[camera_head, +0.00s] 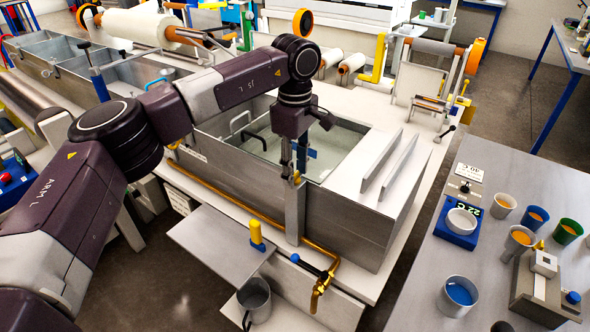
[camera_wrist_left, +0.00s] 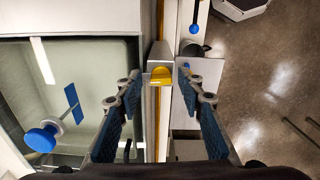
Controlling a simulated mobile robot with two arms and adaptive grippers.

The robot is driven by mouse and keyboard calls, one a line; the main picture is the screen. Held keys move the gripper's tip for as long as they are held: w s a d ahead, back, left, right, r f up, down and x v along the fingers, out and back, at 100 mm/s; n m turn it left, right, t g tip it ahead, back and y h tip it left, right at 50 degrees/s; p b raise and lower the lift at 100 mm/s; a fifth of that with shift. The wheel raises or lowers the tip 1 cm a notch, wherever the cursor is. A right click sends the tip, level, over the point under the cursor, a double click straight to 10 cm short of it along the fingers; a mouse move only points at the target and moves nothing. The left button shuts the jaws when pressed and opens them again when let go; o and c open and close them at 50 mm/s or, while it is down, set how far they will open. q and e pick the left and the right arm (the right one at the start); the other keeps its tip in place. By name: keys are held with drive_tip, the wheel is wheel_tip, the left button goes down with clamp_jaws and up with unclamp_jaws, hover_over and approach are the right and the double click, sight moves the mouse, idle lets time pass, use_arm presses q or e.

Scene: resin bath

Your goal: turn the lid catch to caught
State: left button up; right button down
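A small yellow piece that looks like the lid catch (camera_wrist_left: 160,76) sits on the rim of the metal bath in the left wrist view. In the head view, a small yellow-orange bit that may be the catch (camera_head: 296,177) shows at the bath's near rim. My left gripper (camera_wrist_left: 160,92) points down over the rim, its blue-padded fingers apart on either side of the yellow piece, with visible gaps. In the head view, my left gripper (camera_head: 292,165) partly hides that spot. I cannot tell which way the catch is turned. My right gripper is not in view.
The bath (camera_head: 285,205) holds pale liquid. A blue knob (camera_wrist_left: 40,138) lies over it. A brass pipe with a blue-handled lever (camera_head: 310,267) runs below the rim. A yellow-and-blue post (camera_head: 257,237) stands on a side plate. A grey table (camera_head: 440,255) with cups is at right.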

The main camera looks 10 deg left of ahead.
use_arm(q)
wheel_tip(320, 180, up, 12)
idle(0.7)
drive_tip(key=shift+f, duration=0.1)
